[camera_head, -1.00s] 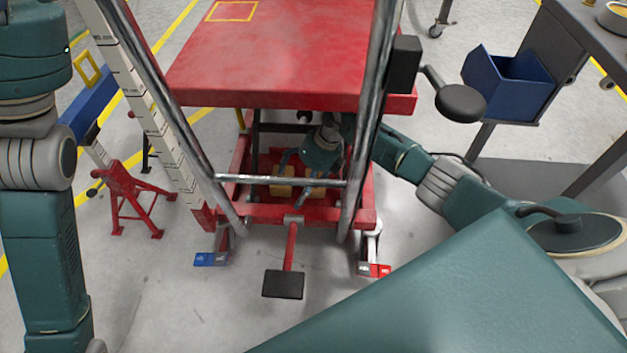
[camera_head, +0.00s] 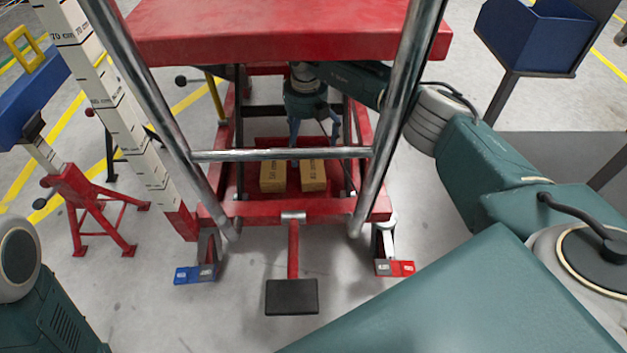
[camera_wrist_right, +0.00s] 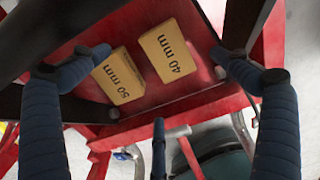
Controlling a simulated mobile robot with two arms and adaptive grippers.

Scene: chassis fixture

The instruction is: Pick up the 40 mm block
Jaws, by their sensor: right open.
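The 40 mm block (camera_head: 313,176) is a tan box lying on the red base of the lift cart, right of the similar 50 mm block (camera_head: 272,177). Its printed label is readable in the right wrist view (camera_wrist_right: 168,51), with the 50 mm block (camera_wrist_right: 119,77) to its left. My right gripper (camera_head: 314,134) is under the red platform, behind the horizontal bar, and appears above and beyond the blocks. In the wrist view its blue fingers (camera_wrist_right: 160,54) are spread wide and empty, with both blocks showing between them. My left gripper is out of view.
The red platform (camera_head: 280,35) covers the space from above. Metal handle tubes and a crossbar (camera_head: 280,154) stand in front of the blocks. A black pedal (camera_head: 292,297) sticks out in front. A red stand (camera_head: 92,205) is at left, a blue bin (camera_head: 535,38) at upper right.

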